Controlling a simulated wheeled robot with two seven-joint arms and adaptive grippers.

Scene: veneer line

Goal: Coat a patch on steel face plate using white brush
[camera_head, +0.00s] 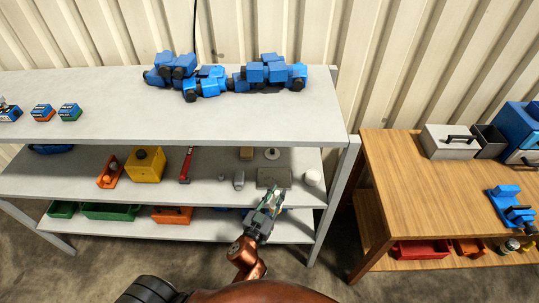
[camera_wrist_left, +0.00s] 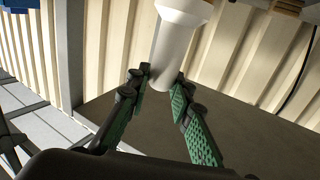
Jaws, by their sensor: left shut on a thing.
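The steel face plate (camera_head: 274,178) is a flat grey rectangle on the middle shelf, towards its right end. My left gripper (camera_head: 268,203) is at the plate's front edge in the head view, its arm reaching up from below. In the left wrist view its green-padded fingers (camera_wrist_left: 162,88) are shut on the white brush (camera_wrist_left: 178,45), a pale cylinder wider at the top of the picture. The brush's far end is cut off there. A dark flat surface (camera_wrist_left: 130,120) lies behind the fingers; I cannot tell whether brush and plate touch. My right gripper is not in view.
Beside the plate stand a white cylinder (camera_head: 312,178), a small grey part (camera_head: 239,180) and a brown block (camera_head: 246,153). The upper shelf (camera_head: 120,115) overhangs behind. A wooden table (camera_head: 400,190) stands at the right.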

